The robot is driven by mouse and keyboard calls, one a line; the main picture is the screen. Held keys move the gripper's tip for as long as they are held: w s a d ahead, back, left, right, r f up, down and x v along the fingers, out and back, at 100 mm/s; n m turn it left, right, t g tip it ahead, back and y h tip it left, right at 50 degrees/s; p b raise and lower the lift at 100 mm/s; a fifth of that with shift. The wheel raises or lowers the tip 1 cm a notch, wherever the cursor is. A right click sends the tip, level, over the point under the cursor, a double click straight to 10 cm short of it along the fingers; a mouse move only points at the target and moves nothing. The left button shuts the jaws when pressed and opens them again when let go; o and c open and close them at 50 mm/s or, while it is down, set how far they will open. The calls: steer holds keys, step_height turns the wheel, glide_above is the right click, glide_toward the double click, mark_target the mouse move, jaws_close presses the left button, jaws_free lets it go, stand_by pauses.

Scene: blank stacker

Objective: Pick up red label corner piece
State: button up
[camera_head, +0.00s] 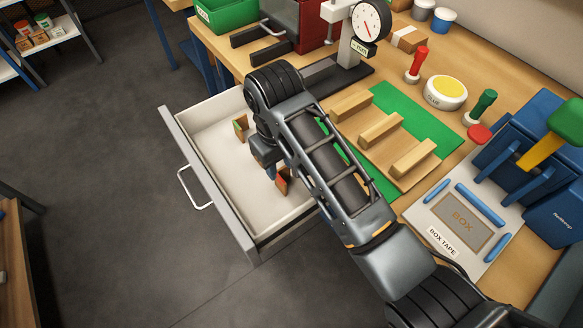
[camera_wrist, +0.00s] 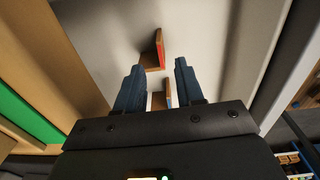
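A wooden corner piece with a red label (camera_head: 284,181) stands in the open drawer. It also shows in the wrist view (camera_wrist: 155,52), ahead of my fingertips and between their lines. My gripper (camera_wrist: 157,70) is open, its two blue fingers apart with nothing clasped. In the head view my gripper (camera_head: 271,170) points down into the drawer beside the red label piece. A second corner piece with a blue label (camera_wrist: 160,100) shows between the fingers, partly hidden by the gripper body. Whether the fingers touch it I cannot tell.

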mark_target(281, 179)
steer(key=shift+s+d+f, duration=0.15)
steer(key=shift+d+f, duration=0.3)
steer(key=shift+f, duration=0.3)
steer(key=shift+a+f, duration=0.2)
steer(key=shift+f, duration=1.45)
steer(key=shift+a+f, duration=0.15)
steer(key=shift+f, duration=1.5)
jaws_close()
